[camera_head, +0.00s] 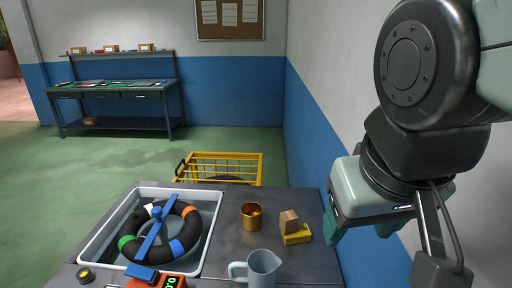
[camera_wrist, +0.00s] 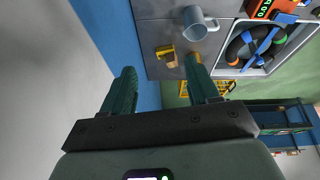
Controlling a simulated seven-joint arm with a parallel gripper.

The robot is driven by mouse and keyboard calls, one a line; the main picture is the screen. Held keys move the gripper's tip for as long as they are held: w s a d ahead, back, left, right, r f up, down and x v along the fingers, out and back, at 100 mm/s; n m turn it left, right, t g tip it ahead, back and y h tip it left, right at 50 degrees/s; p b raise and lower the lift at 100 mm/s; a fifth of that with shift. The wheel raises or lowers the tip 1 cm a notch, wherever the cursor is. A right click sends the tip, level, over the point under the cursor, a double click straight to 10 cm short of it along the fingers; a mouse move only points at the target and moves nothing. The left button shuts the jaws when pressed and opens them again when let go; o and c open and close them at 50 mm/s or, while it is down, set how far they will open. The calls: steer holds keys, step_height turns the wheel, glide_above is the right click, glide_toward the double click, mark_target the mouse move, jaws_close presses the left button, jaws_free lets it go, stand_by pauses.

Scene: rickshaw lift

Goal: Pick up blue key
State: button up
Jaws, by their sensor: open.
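A blue bar-shaped piece with a round knob, which looks like the blue key (camera_head: 151,238), lies across a black ring (camera_head: 127,225) with orange, green and blue bands. The ring lies in a grey-white tray (camera_head: 214,197) on the left of the table. In the wrist view the blue key (camera_wrist: 263,46) shows at the upper right. My gripper (camera_head: 358,226) is open and empty, at the right edge of the table, well to the right of the key. Its two green fingers also show in the wrist view (camera_wrist: 160,68), apart, with nothing between them.
On the dark table (camera_head: 232,252), a copper cup (camera_head: 252,216), a yellow block with a brown piece (camera_head: 295,232) and a grey mug (camera_head: 262,268) stand between my gripper and the tray. An orange device (camera_head: 172,281) is at the front. A blue-and-white wall rises on the right.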

steer(key=w+a+f+n+t+h, duration=0.2)
steer(key=a+f+n+t+h, duration=0.25)
steer(key=a+f+n, duration=0.6)
steer(key=w+a+f+n+t+h, duration=0.2)
steer(key=a+f+n+t+h, duration=0.4)
steer(key=f+n, duration=0.75)
steer(key=s+a+f+n+t+y, duration=0.1)
steer(key=a+f+n+y, duration=0.1)
steer(key=f+n+y, duration=0.1)
steer(key=s+a+f+n+t+y, duration=0.1)
steer(key=s+a+f+n+y, duration=0.1)
steer(key=f, duration=0.5)
steer(key=s+a+f+n+t+y, duration=0.1)
steer(key=s+a+f+n+y, duration=0.1)
steer(key=f+n+y, duration=0.4)
steer(key=shift+s+a+f+y, duration=0.1)
steer(key=shift+a+y, duration=0.25)
steer(key=shift+a, duration=0.55)
steer(key=shift+w+f, duration=0.1)
steer(key=shift+w, duration=0.25)
steer(key=shift+w+a, duration=0.15)
steer(key=shift+w, duration=1.55)
steer(key=shift+w+a, duration=0.1)
steer(key=shift+w, duration=1.6)
